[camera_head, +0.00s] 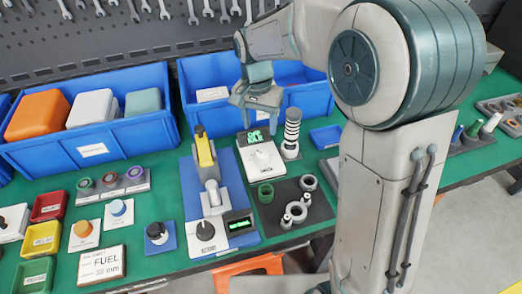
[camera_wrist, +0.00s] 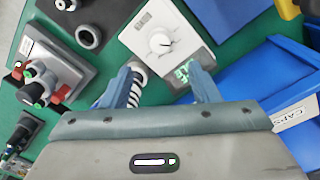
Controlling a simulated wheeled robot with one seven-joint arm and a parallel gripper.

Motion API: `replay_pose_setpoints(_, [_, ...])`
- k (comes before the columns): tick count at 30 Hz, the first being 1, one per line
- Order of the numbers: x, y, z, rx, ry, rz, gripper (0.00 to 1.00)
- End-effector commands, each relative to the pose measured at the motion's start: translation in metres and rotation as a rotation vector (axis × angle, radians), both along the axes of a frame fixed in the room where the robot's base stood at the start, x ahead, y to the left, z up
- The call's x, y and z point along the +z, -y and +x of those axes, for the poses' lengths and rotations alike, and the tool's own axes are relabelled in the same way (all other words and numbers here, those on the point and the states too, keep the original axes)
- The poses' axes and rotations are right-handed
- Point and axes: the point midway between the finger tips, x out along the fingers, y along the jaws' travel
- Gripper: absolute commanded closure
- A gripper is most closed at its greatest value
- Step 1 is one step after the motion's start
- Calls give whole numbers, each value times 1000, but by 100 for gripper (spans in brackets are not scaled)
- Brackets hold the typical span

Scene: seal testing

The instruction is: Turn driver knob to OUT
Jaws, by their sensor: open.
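A white box with a round white knob (camera_head: 262,157) and a lit green display stands right of centre in the head view. The wrist view shows this knob (camera_wrist: 160,42) ahead of the fingertips, with a dark pointer mark. A second knob, black on a white base (camera_head: 205,230), sits on the blue-based fixture beside another green display. I cannot read lettering that tells which is the driver knob. My gripper (camera_head: 258,106) is open and empty above the back edge of the white box. Its fingers (camera_wrist: 160,73) are spread and touch neither knob.
A black-and-white striped post (camera_head: 291,140) stands close right of the white box; it shows behind one finger in the wrist view. Blue bins (camera_head: 92,156) line the back. Rings lie on a dark mat (camera_head: 270,219). The yellow-topped fixture (camera_head: 205,155) rises to the left.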

Motion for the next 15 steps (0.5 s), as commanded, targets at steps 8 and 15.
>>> replay_pose_setpoints(8, [-62,3,-2,2,-5,-2,45])
replay_pose_setpoints(15, [-97,4,-2,1,-2,0,45])
